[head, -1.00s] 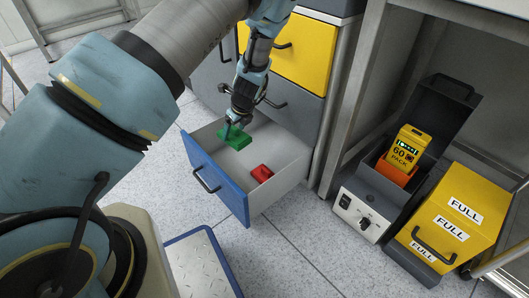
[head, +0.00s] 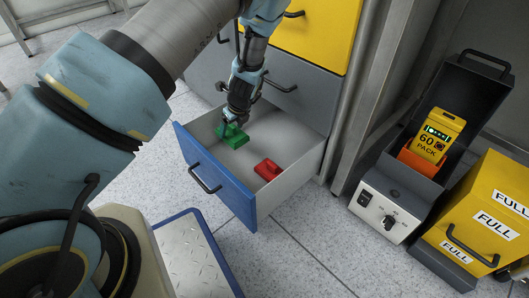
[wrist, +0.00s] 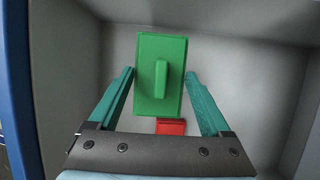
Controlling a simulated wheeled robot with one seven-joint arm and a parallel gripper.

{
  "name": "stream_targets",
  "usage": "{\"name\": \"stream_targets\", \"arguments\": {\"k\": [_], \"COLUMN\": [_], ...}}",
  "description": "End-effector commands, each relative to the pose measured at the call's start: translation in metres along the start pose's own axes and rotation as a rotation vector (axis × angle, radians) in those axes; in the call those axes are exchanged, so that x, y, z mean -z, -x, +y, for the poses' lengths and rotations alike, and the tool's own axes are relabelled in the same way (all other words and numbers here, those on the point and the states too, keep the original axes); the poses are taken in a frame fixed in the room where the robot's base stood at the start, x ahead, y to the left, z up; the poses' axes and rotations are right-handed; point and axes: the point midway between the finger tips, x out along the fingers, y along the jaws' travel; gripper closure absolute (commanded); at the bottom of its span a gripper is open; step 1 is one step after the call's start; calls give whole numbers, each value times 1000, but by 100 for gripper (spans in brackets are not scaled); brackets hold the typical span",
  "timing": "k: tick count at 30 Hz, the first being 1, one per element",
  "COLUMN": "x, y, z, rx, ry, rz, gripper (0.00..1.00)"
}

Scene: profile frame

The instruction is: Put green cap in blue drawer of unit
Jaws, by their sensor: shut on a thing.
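The green cap (head: 233,137) is a flat rectangular block with a raised rib, inside the open blue drawer (head: 213,176) near its left side. My gripper (wrist: 160,74) reaches down into the drawer from above, with its teal fingers along the two long sides of the green cap (wrist: 147,98), shut on it. In the head view my gripper (head: 232,124) partly covers the cap. I cannot tell whether the cap touches the drawer floor.
A red block (head: 267,169) lies in the same drawer, apart from the green cap in the head view. A yellow drawer (head: 312,38) is shut higher up. At right stand a grey case with a yellow pack (head: 436,135) and a yellow box (head: 487,222) marked FULL.

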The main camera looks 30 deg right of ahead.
Motion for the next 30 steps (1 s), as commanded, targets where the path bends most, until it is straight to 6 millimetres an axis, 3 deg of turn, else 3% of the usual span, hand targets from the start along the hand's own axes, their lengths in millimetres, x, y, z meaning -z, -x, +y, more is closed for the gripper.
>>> {"name": "stream_targets", "arguments": {"k": [3,11,18,30], "x": [10,21,35,37], "y": [-24,-49,-85,-89], "z": [1,1,0,0], "rx": [-2,-1,-1,-1], "ry": [-1,0,1,0], "rz": [0,0,0,0], "gripper": [71,71,71,71]}}
